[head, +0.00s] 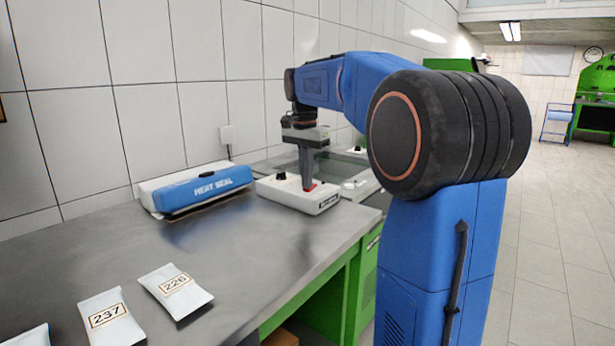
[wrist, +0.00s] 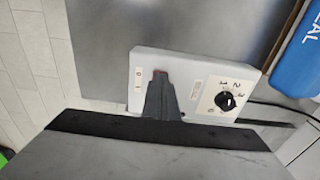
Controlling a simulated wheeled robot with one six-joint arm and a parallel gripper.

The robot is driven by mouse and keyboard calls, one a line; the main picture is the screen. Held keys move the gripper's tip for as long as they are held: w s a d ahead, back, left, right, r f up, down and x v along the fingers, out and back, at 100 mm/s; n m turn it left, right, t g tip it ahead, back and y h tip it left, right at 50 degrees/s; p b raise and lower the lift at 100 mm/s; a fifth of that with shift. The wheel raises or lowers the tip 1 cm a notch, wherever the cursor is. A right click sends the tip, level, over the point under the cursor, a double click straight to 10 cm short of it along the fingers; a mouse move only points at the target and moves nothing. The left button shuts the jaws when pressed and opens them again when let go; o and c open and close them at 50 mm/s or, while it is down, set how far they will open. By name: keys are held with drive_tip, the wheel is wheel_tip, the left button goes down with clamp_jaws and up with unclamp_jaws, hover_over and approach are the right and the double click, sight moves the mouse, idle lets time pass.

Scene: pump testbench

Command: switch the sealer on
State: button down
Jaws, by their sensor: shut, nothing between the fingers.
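The sealer (head: 205,190) is a blue and white bar marked HEAT SEAL on the steel bench by the wall; its blue edge (wrist: 305,60) shows in the wrist view. To its right lies a white control box (head: 325,203), also in the wrist view (wrist: 205,65). The box has a black dial (wrist: 227,101) with numbers and a red switch (wrist: 159,73) beside a 0 and 1 label. My gripper (head: 308,187) is shut and empty, pointing down at the switch. In the wrist view its fingers (wrist: 160,82) cover most of the switch. I cannot tell its position, or whether the tips touch it.
White pouches marked 237 (head: 110,318) and 226 (head: 176,289) lie on the bench (head: 250,250) at the front left. A cable runs from the box in the wrist view. The tiled wall stands close behind. The bench between pouches and sealer is clear.

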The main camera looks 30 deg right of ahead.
drive_tip(key=shift+w+d+f, duration=0.1)
drive_tip(key=shift+d, duration=0.1)
drive_tip(key=shift+w+d+r, duration=0.2)
drive_tip(key=shift+w+d, duration=0.05)
drive_tip(key=shift+d, duration=0.45)
drive_tip(key=shift+r, duration=0.1)
wheel_tip(320, 180, up, 14)
drive_tip(key=a, duration=0.1)
drive_tip(key=shift+s+a, duration=0.15)
drive_tip(key=shift+s, duration=0.05)
idle(0.8)
